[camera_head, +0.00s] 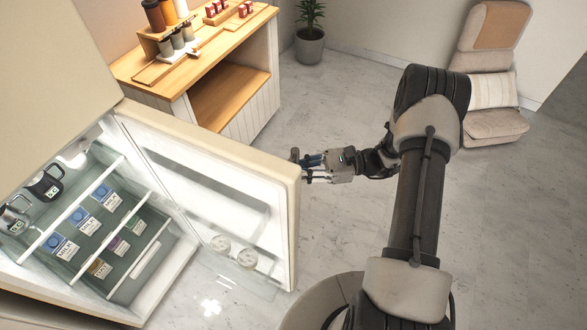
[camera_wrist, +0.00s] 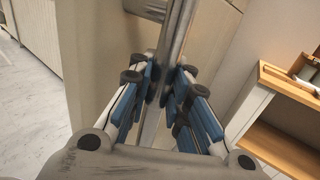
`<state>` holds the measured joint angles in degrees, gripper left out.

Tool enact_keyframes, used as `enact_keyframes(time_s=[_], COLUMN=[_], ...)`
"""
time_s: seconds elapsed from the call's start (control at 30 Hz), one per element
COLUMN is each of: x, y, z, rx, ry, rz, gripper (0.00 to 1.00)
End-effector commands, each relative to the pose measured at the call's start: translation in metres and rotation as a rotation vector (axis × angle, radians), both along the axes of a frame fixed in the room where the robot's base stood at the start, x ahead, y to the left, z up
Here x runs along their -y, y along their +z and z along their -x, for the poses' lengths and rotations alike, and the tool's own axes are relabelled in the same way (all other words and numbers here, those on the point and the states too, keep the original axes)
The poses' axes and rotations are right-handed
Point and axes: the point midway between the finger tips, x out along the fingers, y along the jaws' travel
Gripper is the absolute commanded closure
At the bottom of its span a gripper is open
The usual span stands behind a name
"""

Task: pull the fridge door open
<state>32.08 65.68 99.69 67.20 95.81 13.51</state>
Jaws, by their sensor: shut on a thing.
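The fridge door (camera_head: 230,190) stands wide open and shows its inner side with clear shelves. The open fridge (camera_head: 130,215) holds several cartons and dark jugs on its shelves. My gripper (camera_head: 308,165) is at the outer edge of the door in the head view. In the wrist view my gripper (camera_wrist: 168,88) has its blue-padded fingers shut on either side of the metal door handle (camera_wrist: 178,40). The handle is mostly hidden behind the door edge in the head view.
A wooden coffee cart (camera_head: 215,75) with bottles and cups stands behind the door. A potted plant (camera_head: 309,40) and a cushioned chair (camera_head: 490,85) are at the back. Bare tiled floor (camera_head: 340,100) lies between the cart and the chair.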

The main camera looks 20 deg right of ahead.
Motion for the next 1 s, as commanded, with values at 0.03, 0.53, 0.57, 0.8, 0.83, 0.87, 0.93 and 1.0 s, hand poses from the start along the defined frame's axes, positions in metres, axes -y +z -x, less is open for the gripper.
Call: enact_keyframes(time_s=[0.03, 0.53, 0.57, 0.8, 0.83, 0.87, 0.93, 1.0], x=[0.0018, 0.0010, 0.0008, 0.0004, 0.0003, 0.0003, 0.0010, 0.0048], y=[-0.0022, -0.0010, -0.0009, -0.0003, -0.0002, -0.0002, -0.0001, -0.0001], z=[0.0013, 0.0005, 0.0004, 0.0000, -0.0001, -0.0001, 0.0000, 0.0002], rx=[-0.004, -0.001, 0.000, 0.001, 0.001, 0.001, 0.001, 0.002], ry=[-0.002, -0.001, -0.001, 0.000, 0.000, 0.000, -0.001, -0.002], rz=[0.005, 0.003, 0.003, 0.001, 0.001, 0.001, 0.001, 0.001], gripper=[1.00, 0.68, 0.66, 0.62, 0.62, 0.62, 0.62, 0.62])
